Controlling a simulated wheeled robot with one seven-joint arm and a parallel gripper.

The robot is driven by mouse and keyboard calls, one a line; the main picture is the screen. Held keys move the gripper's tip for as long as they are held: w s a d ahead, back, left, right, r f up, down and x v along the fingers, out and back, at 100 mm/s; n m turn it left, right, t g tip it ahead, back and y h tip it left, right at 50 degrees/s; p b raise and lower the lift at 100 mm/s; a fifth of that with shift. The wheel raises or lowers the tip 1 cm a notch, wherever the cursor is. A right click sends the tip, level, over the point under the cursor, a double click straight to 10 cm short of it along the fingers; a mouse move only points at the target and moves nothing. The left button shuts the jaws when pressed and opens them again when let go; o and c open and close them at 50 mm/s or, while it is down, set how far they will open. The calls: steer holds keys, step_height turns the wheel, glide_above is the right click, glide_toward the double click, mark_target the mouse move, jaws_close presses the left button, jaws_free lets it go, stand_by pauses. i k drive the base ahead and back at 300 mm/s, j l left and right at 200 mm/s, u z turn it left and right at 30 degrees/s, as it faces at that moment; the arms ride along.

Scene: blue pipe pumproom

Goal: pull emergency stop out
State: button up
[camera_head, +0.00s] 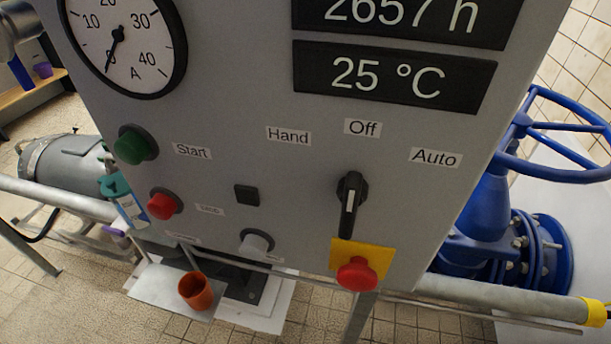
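The emergency stop is a red mushroom button (357,274) on a yellow plate (378,256), low on the right of the grey control panel (270,185). It shows only in the head view, seen from above and in front. Whether it is pressed in or out cannot be told from this angle. Just above it is a black selector switch (350,197) with its pointer roughly vertical, under the labels Hand, Off and Auto. My gripper is not in view, and nothing touches the button.
A green Start button (132,146), a red button (162,206) and a whitish knob (256,242) sit left on the panel. A rail (470,293) runs below. A blue valve handwheel (560,130) stands right. An orange cup (195,290) is below left.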

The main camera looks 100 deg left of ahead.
mark_target(356, 276)
steer(key=l+u, duration=0.2)
steer(key=u, duration=0.15)
steer(key=l+u, duration=0.2)
steer(key=u, duration=0.2)
steer(key=l+u, duration=0.15)
steer(key=u, duration=0.2)
steer(key=k, duration=0.05)
